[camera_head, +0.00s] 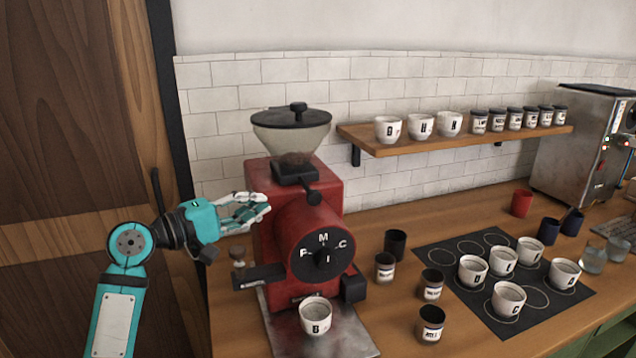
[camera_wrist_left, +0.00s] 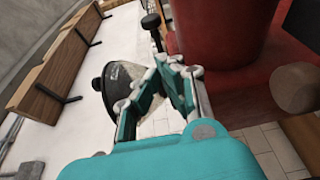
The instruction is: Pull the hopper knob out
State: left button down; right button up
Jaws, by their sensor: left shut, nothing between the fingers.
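The red grinder (camera_head: 265,220) stands on the counter with a clear hopper (camera_head: 290,142) on top, which has a black lid and some beans low inside. The black hopper knob (camera_head: 314,197) sticks out on a short rod below the hopper. In the left wrist view a black knob on a rod (camera_wrist_left: 151,21) shows beyond the fingers, beside the red body. My left gripper (camera_head: 264,203) is shut and empty, left of the knob and apart from it, in front of the red body's left side. Its fingers also show in the left wrist view (camera_wrist_left: 178,68). My right gripper is not in view.
A white cup (camera_head: 316,314) stands on the metal tray (camera_head: 350,338) under the grinder's dial (camera_head: 322,256). Dark cups and a black mat (camera_head: 440,252) with white cups lie to the right. A wooden shelf (camera_head: 470,139) holds cups and jars.

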aim_at(297, 205)
pick_arm(q)
jog(key=p+x, duration=0.1)
jog(key=x, duration=0.3)
jog(key=p+x, duration=0.2)
jog(key=x, duration=0.2)
jog(key=shift+w+d+r, duration=0.2)
jog(key=shift+d, duration=0.05)
jog(key=shift+w+d+f, duration=0.15)
jog(key=shift+w+d, duration=0.15)
jog(key=shift+d, duration=0.1)
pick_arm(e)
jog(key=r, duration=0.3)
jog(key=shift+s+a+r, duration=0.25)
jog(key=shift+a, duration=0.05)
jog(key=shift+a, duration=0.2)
